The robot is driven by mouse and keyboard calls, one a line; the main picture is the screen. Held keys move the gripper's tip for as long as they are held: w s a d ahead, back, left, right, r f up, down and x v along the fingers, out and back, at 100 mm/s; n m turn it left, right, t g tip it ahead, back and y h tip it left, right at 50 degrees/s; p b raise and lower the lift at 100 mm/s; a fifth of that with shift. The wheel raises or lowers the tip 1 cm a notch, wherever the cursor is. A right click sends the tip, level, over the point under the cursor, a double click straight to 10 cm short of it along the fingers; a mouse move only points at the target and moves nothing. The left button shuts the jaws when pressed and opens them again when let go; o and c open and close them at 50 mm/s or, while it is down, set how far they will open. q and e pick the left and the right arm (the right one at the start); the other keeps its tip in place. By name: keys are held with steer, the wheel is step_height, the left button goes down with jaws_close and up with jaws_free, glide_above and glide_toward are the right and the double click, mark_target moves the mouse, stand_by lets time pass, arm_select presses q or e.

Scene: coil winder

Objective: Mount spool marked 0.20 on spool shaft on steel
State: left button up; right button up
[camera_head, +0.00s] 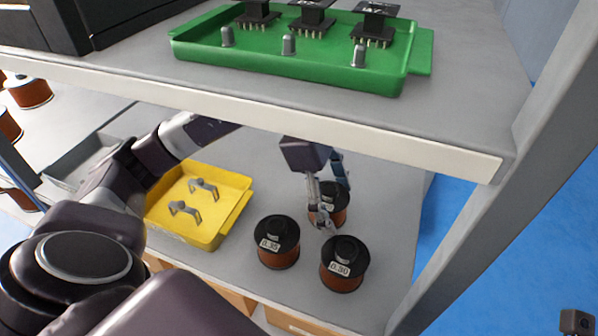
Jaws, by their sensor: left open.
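My left gripper (326,212) reaches in under the upper shelf and points down, its jaws open. It is at a copper-wound spool with black flanges (336,208), the rear one of a group of three. The fingers cover part of this spool, and its label cannot be read. I cannot tell whether they touch it. In front stand a spool marked 0.30 (344,264) and, to its left, a spool (278,243) whose label looks like 0.35. All three stand upright. No label reading 0.20 is legible.
The upper shelf (400,148) overhangs the arm and carries a green tray (285,73) with black parts. A yellow tray (196,235) with grey brackets stands left of the spools. A grey tray (75,165) and more spools (30,92) are farther left. Grey shelf surface is bare right of the spools.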

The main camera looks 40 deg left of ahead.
arm_select(q)
steer(key=s+a, duration=0.1)
steer(key=a, duration=0.3)
steer(key=s+a+r, duration=0.1)
steer(key=a, duration=0.3)
steer(key=s+a+p, duration=0.1)
steer(key=a, duration=0.3)
steer(key=shift+s+r, duration=0.15)
steer(key=shift+r, duration=0.05)
